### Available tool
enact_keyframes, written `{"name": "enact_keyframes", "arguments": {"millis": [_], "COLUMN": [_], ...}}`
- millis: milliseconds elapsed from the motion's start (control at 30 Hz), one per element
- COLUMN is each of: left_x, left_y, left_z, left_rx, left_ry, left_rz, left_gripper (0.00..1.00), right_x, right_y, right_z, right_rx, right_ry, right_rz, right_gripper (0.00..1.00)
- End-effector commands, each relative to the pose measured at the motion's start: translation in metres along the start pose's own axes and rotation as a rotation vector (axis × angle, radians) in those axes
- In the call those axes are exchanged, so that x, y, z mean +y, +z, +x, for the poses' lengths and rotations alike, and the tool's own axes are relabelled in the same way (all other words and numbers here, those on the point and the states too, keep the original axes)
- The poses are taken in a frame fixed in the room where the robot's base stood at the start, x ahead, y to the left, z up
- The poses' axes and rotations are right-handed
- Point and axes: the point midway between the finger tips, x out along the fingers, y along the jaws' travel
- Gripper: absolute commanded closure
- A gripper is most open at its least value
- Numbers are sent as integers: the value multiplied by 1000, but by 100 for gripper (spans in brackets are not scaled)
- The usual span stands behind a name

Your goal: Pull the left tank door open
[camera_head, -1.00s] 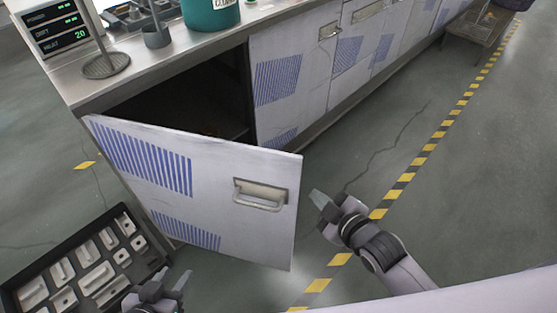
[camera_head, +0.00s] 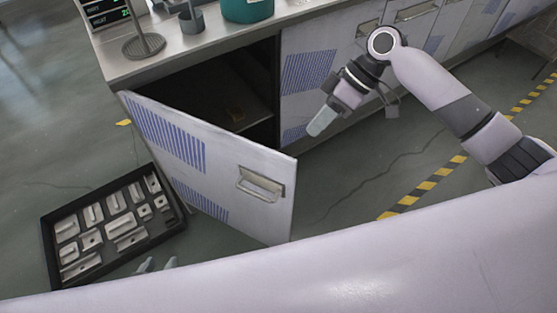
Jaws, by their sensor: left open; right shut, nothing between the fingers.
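The left tank door (camera_head: 214,155) is white with blue-striped vents and stands swung well open, hinged at its left side. Its handle (camera_head: 261,184) is a metal pull near the door's free right edge, with nothing on it. Behind the door the dark cabinet interior shows. My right gripper (camera_head: 318,124) is shut and empty, above and to the right of the handle, in front of the cabinet opening's right side. My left gripper (camera_head: 156,265) is open at the bottom, below the door; only its fingertips show, and the rest is hidden behind my own pale body part.
A black tray (camera_head: 48,232) of metal parts lies on the floor left of the door. The counter (camera_head: 240,38) holds a teal container (camera_head: 247,8) and a round stand (camera_head: 144,45). Closed doors continue to the right. Open floor with yellow-black tape (camera_head: 425,186) lies right.

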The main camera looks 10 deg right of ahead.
Motion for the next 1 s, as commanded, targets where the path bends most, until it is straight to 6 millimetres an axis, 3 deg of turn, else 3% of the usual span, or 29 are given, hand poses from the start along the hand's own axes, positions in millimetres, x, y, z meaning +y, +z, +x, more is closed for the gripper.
{"name": "enact_keyframes", "arguments": {"millis": [133, 267, 667, 1000], "left_x": [0, 0, -1, -1], "left_y": [0, 1, 6, -4], "left_z": [0, 1, 4, -2], "left_rx": [0, 0, -7, 3], "left_ry": [-1, -2, -1, -1], "left_rz": [-2, -2, 0, 6], "left_gripper": [57, 57, 57, 57], "right_x": [-4, -5, -7, -40], "right_y": [0, 0, 1, 0], "right_z": [-4, 12, 96, 109], "right_rx": [-12, -13, -10, -9], "right_ry": [-26, -29, -27, -23], "right_rz": [4, 4, 2, 1], "right_gripper": [100, 100, 100, 100]}}
